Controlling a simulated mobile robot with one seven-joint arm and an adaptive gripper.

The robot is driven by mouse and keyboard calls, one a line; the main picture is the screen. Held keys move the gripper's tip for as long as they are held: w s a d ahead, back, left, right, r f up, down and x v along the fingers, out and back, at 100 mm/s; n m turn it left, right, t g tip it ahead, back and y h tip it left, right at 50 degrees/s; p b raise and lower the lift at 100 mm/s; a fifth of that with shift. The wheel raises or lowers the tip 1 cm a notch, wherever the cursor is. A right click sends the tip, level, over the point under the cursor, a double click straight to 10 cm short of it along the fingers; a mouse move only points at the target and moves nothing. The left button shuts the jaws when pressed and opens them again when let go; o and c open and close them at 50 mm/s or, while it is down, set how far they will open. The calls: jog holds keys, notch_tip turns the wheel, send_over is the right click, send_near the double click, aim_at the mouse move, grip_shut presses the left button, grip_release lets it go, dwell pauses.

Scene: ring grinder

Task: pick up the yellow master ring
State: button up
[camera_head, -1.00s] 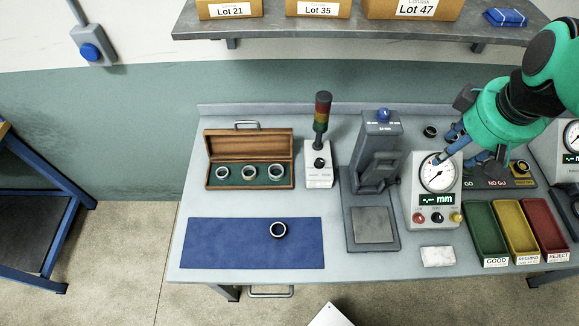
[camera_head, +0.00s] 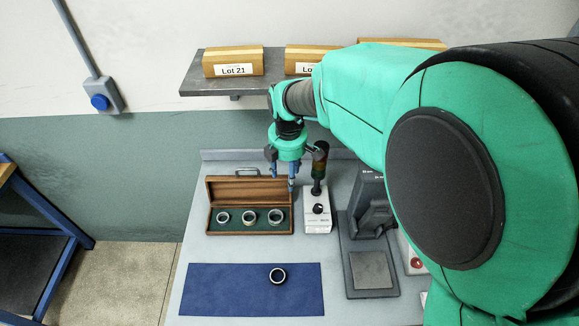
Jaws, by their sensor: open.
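An open wooden case (camera_head: 213,231) stands on the bench at the left, with three pale rings in its green insert: a left ring (camera_head: 223,211), a middle ring (camera_head: 242,217) and a right ring (camera_head: 269,217). Their colours are too faint for me to tell which one is yellow. My gripper (camera_head: 282,178) is open and empty, pointing down. In the picture its fingers overlap the right end of the raised lid, above and behind the right ring. Its height over the case is hard to judge.
A dark ring (camera_head: 277,275) lies on the blue mat (camera_head: 220,285) in front. A grey gauge stand (camera_head: 369,275) is further right. A shelf (camera_head: 225,85) with boxes hangs above. My arm hides the right side.

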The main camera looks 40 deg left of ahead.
jog(key=s+a+f+n, duration=0.5)
jog(key=s+a+f, duration=0.4)
jog(key=s, duration=0.1)
jog(key=shift+s+a+h+p, duration=0.2)
jog(key=shift+a+h+p, duration=0.15)
jog(key=shift+p, duration=0.1)
jog(key=shift+f, duration=0.15)
send_over(250, 220)
jog(key=shift+a+f, duration=0.1)
jog(key=shift+f, duration=4.15)
jog(key=shift+f, duration=2.6)
jog(key=shift+c, duration=0.3)
